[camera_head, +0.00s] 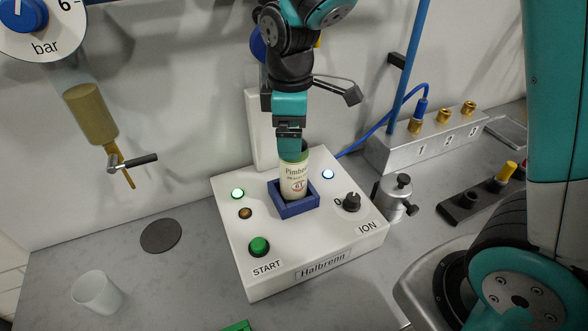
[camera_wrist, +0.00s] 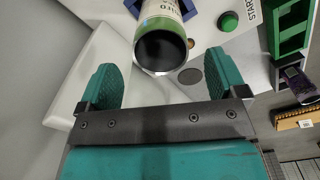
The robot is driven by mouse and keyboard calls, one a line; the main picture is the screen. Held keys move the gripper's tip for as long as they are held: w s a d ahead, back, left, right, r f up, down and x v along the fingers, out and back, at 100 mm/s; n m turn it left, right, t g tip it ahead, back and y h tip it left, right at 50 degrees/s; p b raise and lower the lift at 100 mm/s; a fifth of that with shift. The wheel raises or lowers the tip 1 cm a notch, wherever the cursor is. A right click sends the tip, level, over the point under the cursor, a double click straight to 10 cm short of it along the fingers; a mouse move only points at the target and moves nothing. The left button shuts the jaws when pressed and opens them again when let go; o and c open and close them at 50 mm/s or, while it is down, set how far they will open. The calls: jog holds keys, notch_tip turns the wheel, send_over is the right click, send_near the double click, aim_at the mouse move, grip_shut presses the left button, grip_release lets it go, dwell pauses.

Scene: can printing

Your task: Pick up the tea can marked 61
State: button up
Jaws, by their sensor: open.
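The tea can (camera_head: 294,180) is pale with a green top band and a label marked 61. It stands upright in a blue square holder (camera_head: 298,210) on the white machine. In the wrist view the can (camera_wrist: 163,15) shows a dark round top, beyond and between the spread fingers. My gripper (camera_head: 290,152) points down at the can's top, overlapping its upper edge in the head view. In the wrist view my gripper (camera_wrist: 162,66) is open, with a gap on each side of the can.
The white Halbrenn machine (camera_head: 325,248) has a green START button (camera_head: 259,246) and a black knob (camera_head: 351,201). A white cup (camera_head: 97,292) and dark disc (camera_head: 161,236) lie left.

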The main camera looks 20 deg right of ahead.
aim_at(293, 174)
jog(key=shift+s+d+f+p, duration=0.1)
jog(key=shift+f+p, duration=0.4)
jog(key=shift+f, duration=0.85)
jog(key=shift+s+d+f+p, duration=0.1)
jog(key=shift+f+p, duration=0.35)
jog(key=shift+f, duration=0.85)
jog(key=c, duration=1.3)
jog(key=shift+r, duration=0.1)
